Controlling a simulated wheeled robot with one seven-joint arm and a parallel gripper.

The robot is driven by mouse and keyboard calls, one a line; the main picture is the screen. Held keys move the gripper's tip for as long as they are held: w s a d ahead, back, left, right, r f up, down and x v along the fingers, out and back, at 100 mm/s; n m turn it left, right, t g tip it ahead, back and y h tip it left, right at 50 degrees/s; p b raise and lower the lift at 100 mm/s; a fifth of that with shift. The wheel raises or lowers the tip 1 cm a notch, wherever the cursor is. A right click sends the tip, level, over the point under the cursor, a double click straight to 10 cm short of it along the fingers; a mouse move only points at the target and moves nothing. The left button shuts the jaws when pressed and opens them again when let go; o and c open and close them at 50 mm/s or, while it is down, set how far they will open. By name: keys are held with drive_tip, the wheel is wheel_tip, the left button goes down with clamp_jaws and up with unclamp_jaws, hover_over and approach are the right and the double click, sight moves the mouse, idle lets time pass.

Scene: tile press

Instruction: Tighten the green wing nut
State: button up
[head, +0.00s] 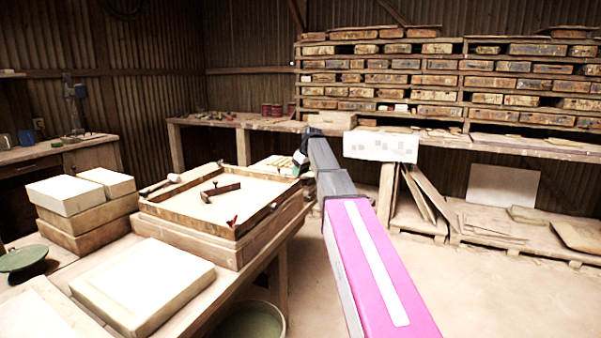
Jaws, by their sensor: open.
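I cannot make out a green wing nut in the head view; it may be hidden or too small to tell. A wooden tile-press frame (190,228) lies on the bench at the left, with a pale bed inside its rim. My arm reaches forward from the lower right, and my gripper (299,158) is small at its far end, beyond the frame's back right corner. It is partly hidden by my arm. It looks open, with nothing seen in it.
Pale slabs (145,283) and stacked blocks (66,194) crowd the bench. A green dish (22,259) stands at its left. A green tub (250,320) sits below. Floor (500,295) at the right is clear.

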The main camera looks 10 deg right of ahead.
drive_tip(key=shift+f, duration=0.1)
clamp_jaws()
drive_tip(key=shift+m, duration=0.3)
drive_tip(key=shift+s+a+m+t+h, duration=0.1)
drive_tip(key=shift+m+t+h, duration=0.3)
drive_tip(key=shift+m, duration=0.8)
drive_tip(key=m+h, duration=0.2)
drive_tip(key=m, duration=0.2)
drive_tip(key=shift+a+m, duration=0.1)
drive_tip(key=shift+m, duration=0.2)
drive_tip(key=m+h, duration=0.1)
drive_tip(key=m, duration=0.2)
drive_tip(key=m+h, duration=0.1)
drive_tip(key=m, duration=0.2)
drive_tip(key=shift+a+m+g, duration=0.15)
drive_tip(key=shift+m+g, duration=0.15)
drive_tip(key=shift+m+h, duration=0.3)
